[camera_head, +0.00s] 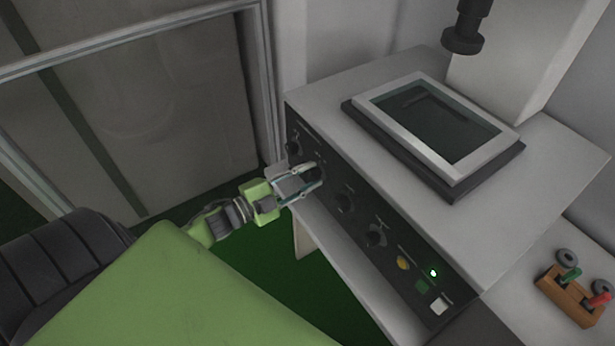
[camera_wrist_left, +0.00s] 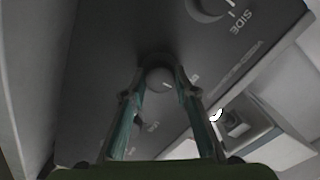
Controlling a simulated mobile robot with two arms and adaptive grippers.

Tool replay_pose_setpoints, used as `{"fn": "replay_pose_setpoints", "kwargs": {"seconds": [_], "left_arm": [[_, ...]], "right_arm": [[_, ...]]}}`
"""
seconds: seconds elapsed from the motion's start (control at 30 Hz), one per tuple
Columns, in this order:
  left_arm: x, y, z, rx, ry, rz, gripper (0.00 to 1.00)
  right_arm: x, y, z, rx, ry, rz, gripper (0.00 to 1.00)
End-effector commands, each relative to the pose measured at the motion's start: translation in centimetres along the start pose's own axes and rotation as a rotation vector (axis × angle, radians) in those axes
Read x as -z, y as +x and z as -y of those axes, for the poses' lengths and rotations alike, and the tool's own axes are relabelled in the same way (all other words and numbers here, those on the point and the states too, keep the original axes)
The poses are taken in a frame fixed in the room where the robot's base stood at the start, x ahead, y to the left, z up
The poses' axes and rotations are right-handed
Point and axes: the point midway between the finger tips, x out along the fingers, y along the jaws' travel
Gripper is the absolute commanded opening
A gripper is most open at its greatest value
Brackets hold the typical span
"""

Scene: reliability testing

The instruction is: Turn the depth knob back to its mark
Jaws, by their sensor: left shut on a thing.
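My left gripper (camera_head: 312,174) is shut on a round dark knob on the black front panel (camera_head: 330,190) of the machine, the second knob from the far left end. In the left wrist view this knob (camera_wrist_left: 159,77) sits between the two fingers, with a short white line on its face. I cannot read its label, so I cannot tell from it that this is the depth knob. Another knob (camera_wrist_left: 208,5) at the top of that view has "SIDE" printed beside it. My right gripper is not in view.
Other knobs stand close by on the panel: one (camera_head: 293,148) farther along, two nearer, (camera_head: 344,202) and (camera_head: 376,236). A yellow button (camera_head: 403,262), a lit green lamp (camera_head: 433,273) and a white switch (camera_head: 438,304) follow. A wooden block (camera_head: 568,297) with coloured handles lies at right.

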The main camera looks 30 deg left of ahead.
Motion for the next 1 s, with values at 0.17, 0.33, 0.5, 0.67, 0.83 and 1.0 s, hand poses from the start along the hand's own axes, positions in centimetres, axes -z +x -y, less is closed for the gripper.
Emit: {"fn": "replay_pose_setpoints", "kwargs": {"seconds": [0.17,0.33,0.5,0.67,0.83,1.0], "left_arm": [[0.01,-0.02,-0.05,-0.001,0.019,0.0,0.06],[0.02,-0.02,-0.05,-0.001,0.021,0.0,0.06],[0.02,-0.02,-0.06,-0.001,0.02,0.0,0.06],[0.01,-0.02,-0.05,-0.001,0.019,0.0,0.44],[0.01,-0.01,-0.04,0.0,0.019,0.0,0.44],[-0.02,-0.45,-0.1,-0.001,0.018,0.001,0.44]], "right_arm": [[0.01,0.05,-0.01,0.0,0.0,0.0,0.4],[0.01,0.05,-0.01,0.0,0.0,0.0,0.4],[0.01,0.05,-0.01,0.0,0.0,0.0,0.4],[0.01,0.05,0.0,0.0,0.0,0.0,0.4],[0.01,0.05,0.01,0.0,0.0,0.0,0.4],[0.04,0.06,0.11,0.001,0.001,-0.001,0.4]]}}
